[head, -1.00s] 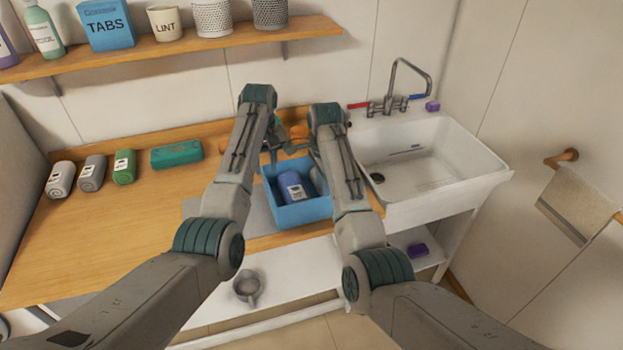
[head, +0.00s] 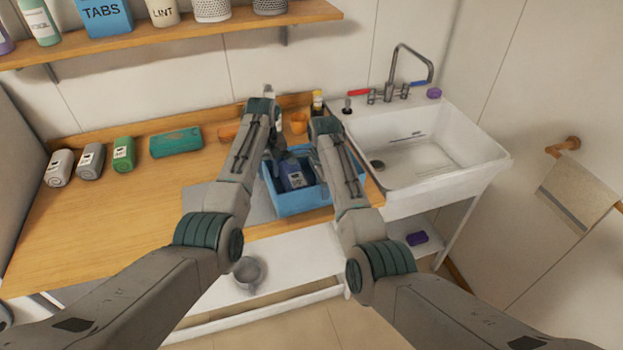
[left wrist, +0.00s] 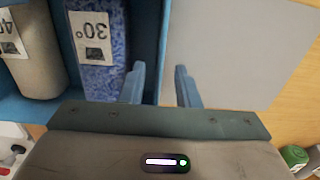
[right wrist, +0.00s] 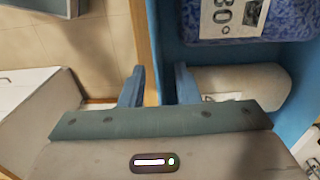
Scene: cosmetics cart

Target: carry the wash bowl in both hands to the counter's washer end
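The wash bowl is a blue rectangular tub (head: 307,202) on the counter beside the sink. My left gripper (left wrist: 160,88) is open, with one finger on each side of the bowl's left wall. My right gripper (right wrist: 158,87) is open, with its fingers on either side of the opposite wall. Gaps show beside both walls. In the head view, my arms hide parts of the bowl and the fingertips are unclear.
The wooden counter (head: 110,215) is largely clear left of a grey mat (head: 200,197). An orange cup (head: 298,123) stands behind the bowl. The white sink (head: 430,150) is to the right.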

